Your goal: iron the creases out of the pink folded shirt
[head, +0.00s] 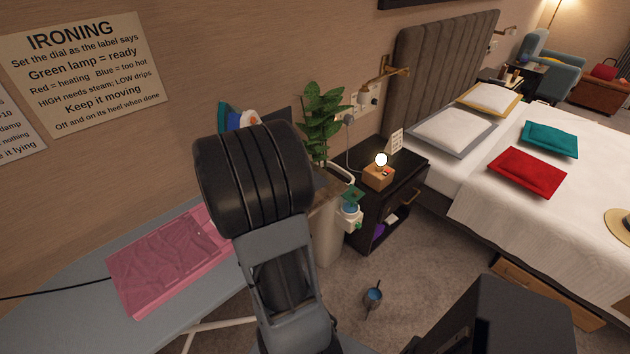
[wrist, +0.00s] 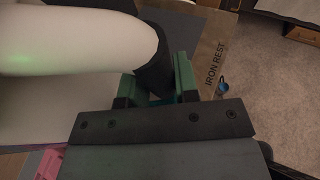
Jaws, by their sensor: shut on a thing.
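The pink folded shirt (head: 165,260) lies on the grey ironing board (head: 60,315) in the head view, its top covered in creases. A pink edge of it (wrist: 48,163) shows at the lower left of the wrist view. In the wrist view my gripper (wrist: 157,88) has its green fingers shut around the dark handle of the iron (wrist: 75,42). The iron's white body fills the upper left, with a green glow on its left side. In the head view my arm hides the gripper and most of the iron; a white and orange part (head: 249,118) shows behind it.
A tan strip marked IRON REST (wrist: 212,62) lies beside the iron. An ironing sign (head: 85,75) hangs on the wall. A black cord crosses the board's left end.

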